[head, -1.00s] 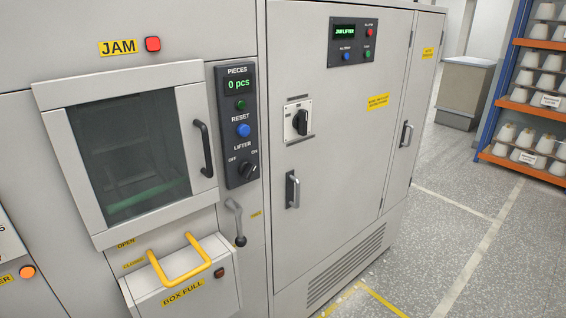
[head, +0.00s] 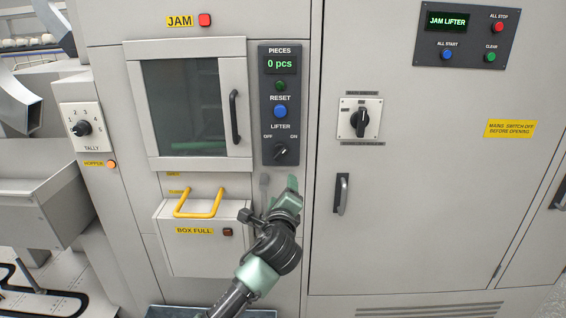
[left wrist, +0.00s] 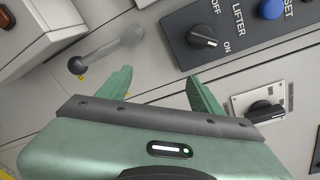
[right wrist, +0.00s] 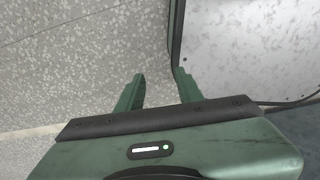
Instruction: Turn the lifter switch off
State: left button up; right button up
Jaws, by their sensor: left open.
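The lifter switch (head: 281,151) is a black rotary knob between OFF on the left and ON on the right, low on the dark control panel (head: 265,110). Its pointer appears turned toward ON. In the left wrist view the lifter switch (left wrist: 203,37) lies beyond the fingertips, up and to the right. My left gripper (head: 291,186) is just below the panel in the head view, apart from the knob. In its wrist view my left gripper (left wrist: 160,75) is open and empty. My right gripper (right wrist: 160,75) is open and empty over speckled floor, out of the head view.
A blue reset button (head: 280,111) sits above the switch. A grey lever (head: 264,184) hangs below the panel, close beside my left gripper. A yellow handle (head: 198,213) juts from the BOX FULL bin. A black mains switch (head: 360,121) is on the cabinet at right.

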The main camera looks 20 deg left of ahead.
pick_arm(q)
jog(key=t, duration=0.1)
send_near(280, 156)
jog(key=w, duration=0.1)
jog(key=shift+m+y, duration=0.4)
jog(key=p+x, duration=0.1)
jog(key=x, duration=0.5)
jog(key=shift+w+d, duration=0.1)
jog(key=shift+w, duration=0.15)
jog(key=shift+w+a, duration=0.25)
jog(key=shift+w, duration=0.3)
pick_arm(e)
jog(key=shift+w+a+r, duration=0.15)
jog(key=shift+a+r, duration=0.2)
jog(key=shift+r, duration=0.2)
pick_arm(q)
jog(key=shift+f, duration=0.1)
jog(key=c, duration=1.4)
